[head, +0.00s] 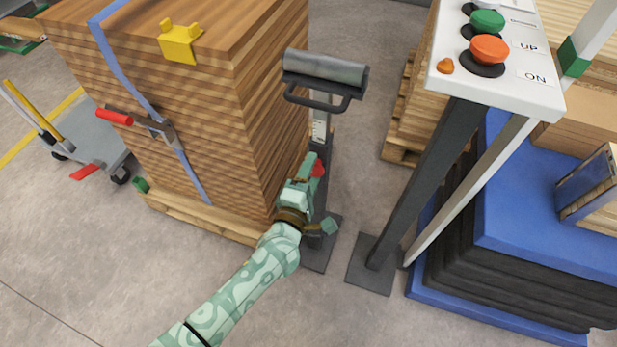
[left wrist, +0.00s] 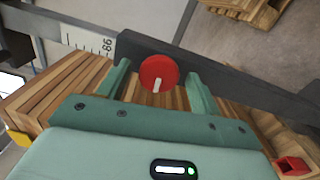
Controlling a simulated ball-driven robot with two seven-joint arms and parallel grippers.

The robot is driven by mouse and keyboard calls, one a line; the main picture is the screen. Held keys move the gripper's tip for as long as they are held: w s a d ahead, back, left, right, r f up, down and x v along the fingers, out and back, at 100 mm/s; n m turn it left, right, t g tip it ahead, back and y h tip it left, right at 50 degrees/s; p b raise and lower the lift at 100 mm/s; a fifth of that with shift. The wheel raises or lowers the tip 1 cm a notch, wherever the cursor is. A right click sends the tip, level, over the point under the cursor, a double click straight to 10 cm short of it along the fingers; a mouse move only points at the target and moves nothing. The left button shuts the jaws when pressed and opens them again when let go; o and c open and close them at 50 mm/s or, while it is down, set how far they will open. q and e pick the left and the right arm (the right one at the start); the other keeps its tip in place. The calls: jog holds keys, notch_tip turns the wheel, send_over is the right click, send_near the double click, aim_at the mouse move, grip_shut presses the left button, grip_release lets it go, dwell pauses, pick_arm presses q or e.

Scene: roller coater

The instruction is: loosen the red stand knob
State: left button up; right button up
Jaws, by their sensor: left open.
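The red stand knob (head: 318,168) sits on the dark upright of the roller stand (head: 325,75), partly hidden by my gripper in the head view. In the left wrist view the knob (left wrist: 158,73) is a round red disc with a white mark, on the dark bar near a white scale. My left gripper (head: 312,172) is open in front of the knob. In the left wrist view its two green fingers (left wrist: 158,82) stand one on each side of the knob, with gaps between. Whether the fingertips reach past the knob's face I cannot tell. My right gripper is not in view.
A strapped stack of boards (head: 190,110) on a pallet stands close at the left of the stand. A control panel (head: 500,60) on a dark post (head: 425,185) stands to the right. Blue and black slabs (head: 530,240) lie farther right. The floor in front is clear.

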aim_at(313, 171)
pick_arm(q)
jog(key=v, duration=0.1)
jog(key=p+v, duration=0.1)
jog(key=v, duration=0.1)
jog(key=p+v, duration=0.1)
jog(key=shift+s+a+r, duration=0.1)
jog(key=shift+s+r, duration=0.15)
jog(key=shift+s, duration=0.1)
jog(key=p+v, duration=0.3)
jog(key=v, duration=0.8)
jog(key=shift+s+f, duration=0.25)
jog(key=shift+s, duration=0.05)
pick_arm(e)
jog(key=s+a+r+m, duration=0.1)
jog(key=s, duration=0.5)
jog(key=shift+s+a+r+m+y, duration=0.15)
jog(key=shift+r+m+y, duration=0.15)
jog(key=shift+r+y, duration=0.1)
pick_arm(q)
jog(key=shift+a, duration=0.1)
